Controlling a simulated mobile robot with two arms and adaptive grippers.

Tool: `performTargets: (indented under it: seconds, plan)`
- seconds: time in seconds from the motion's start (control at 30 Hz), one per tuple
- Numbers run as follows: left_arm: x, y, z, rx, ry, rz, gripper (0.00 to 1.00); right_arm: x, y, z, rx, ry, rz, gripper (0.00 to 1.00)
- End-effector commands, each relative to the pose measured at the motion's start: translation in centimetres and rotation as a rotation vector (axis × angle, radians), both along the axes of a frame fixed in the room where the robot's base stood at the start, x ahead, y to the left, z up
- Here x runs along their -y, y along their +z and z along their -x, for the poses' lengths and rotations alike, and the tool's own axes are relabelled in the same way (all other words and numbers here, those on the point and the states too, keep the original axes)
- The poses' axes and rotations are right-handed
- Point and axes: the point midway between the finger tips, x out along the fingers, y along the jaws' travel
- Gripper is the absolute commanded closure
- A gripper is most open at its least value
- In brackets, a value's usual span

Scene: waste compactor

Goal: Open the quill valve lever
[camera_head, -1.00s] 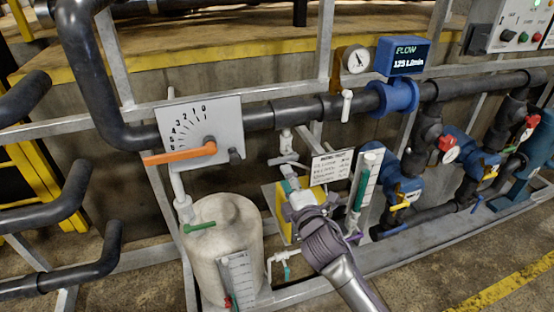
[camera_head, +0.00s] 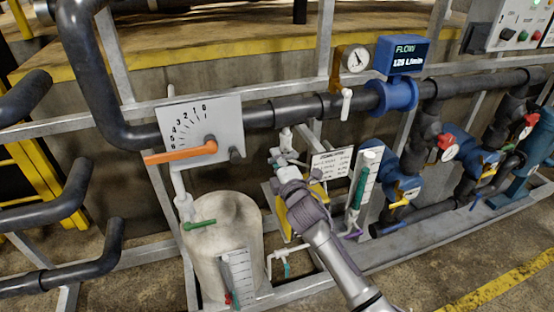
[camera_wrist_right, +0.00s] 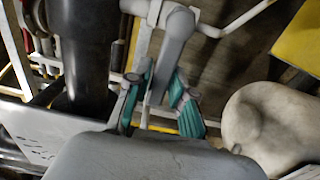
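The small grey valve (camera_head: 286,138), which I take for the quill valve, hangs under the black main pipe. Its light grey lever is largely hidden by my gripper in the head view. My right gripper (camera_head: 284,160) is directly below the valve. In the right wrist view, the gripper (camera_wrist_right: 160,103) has its two teal-padded fingers apart. A light grey bar, probably the lever (camera_wrist_right: 157,78), shows between them, below a grey pipe fitting (camera_wrist_right: 175,28). I cannot tell whether the fingers touch it. My left gripper is not in view.
A scale plate (camera_head: 201,122) with an orange lever (camera_head: 181,153) stands left of the valve. A pale tank (camera_head: 226,240) with a green handle (camera_head: 199,225) is below. A label sign (camera_head: 331,164) and a sight gauge (camera_head: 364,188) stand close on the right.

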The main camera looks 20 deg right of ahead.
Motion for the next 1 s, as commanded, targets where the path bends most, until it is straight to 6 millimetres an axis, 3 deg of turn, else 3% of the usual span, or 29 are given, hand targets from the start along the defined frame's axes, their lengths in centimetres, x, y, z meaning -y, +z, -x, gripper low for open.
performTargets:
  seconds: [0.03, 0.1, 0.67, 1.0]
  plan:
    - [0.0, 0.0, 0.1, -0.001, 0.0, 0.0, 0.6, 0.0, 0.0, 0.0, 0.0, 0.0, 0.0, 0.91]
    - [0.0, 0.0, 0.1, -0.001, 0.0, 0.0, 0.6, 0.0, 0.0, 0.0, 0.0, 0.0, 0.0, 1.0]
    - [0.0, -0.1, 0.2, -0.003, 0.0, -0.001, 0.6, 0.1, -0.3, 0.0, -0.001, -0.001, 0.037, 1.0]
    - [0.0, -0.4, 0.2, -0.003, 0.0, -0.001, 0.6, 0.3, -1.4, 0.0, 0.007, -0.001, 0.257, 1.0]
